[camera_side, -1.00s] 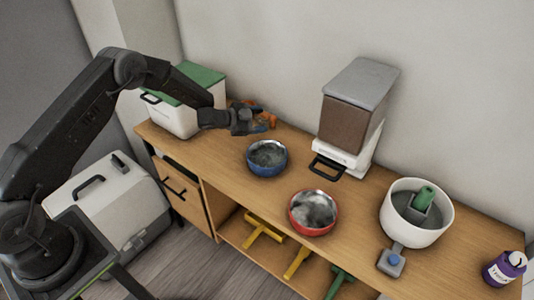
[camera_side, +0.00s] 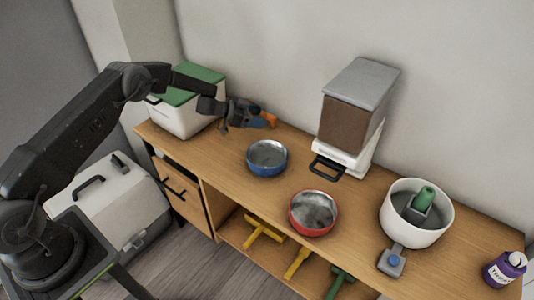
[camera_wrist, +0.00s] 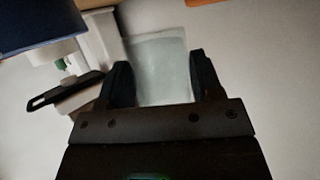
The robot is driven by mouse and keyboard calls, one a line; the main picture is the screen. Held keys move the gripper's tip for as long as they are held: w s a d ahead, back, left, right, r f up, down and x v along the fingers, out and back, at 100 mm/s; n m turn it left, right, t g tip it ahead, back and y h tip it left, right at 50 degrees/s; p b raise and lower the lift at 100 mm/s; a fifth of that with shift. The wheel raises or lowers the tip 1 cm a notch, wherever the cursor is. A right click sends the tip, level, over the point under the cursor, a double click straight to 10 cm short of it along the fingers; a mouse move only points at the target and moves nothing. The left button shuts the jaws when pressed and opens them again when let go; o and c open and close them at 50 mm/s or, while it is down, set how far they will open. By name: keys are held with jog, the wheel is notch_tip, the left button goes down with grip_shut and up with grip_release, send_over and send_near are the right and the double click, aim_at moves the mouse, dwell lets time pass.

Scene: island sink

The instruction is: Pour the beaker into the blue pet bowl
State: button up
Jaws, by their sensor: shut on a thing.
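The blue pet bowl (camera_side: 267,157) stands upright on the wooden counter, left of a red bowl (camera_side: 313,211). My gripper (camera_side: 262,119) is above the counter, behind and slightly left of the blue bowl, apart from it. In the wrist view my gripper (camera_wrist: 165,85) has its two dark fingers on either side of a pale, translucent beaker (camera_wrist: 160,62), shut on it. The beaker's contents and rim are not clear. In the side view I cannot make the beaker out. An orange and blue patch (camera_side: 269,120) shows at the gripper's end.
A white box with a green lid (camera_side: 187,103) stands behind my wrist. A dispenser with a grey lid (camera_side: 359,90) stands at the back. A white tub with a green item (camera_side: 395,232) and a purple bottle (camera_side: 503,269) are at right. The counter around the blue bowl is clear.

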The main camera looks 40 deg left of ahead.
jog(key=shift+r, duration=0.15)
jog(key=s+d+r+n+g+h, duration=0.35)
jog(key=s+d+n, duration=0.45)
jog(key=s+d, duration=0.45)
jog(key=r+n+h, duration=0.1)
jog(key=n, duration=0.2)
jog(key=w+r+n+h, duration=0.1)
jog(key=n+h, duration=0.1)
jog(key=n, duration=0.1)
jog(key=w+a+r+n+h, duration=0.1)
jog(key=r+n+h, duration=0.1)
jog(key=n, duration=0.1)
jog(key=shift+r+n+t, duration=0.1)
jog(key=shift+n+t, duration=0.15)
jog(key=shift+n, duration=0.05)
jog(key=shift+w+d, duration=0.1)
dwell(1.0)
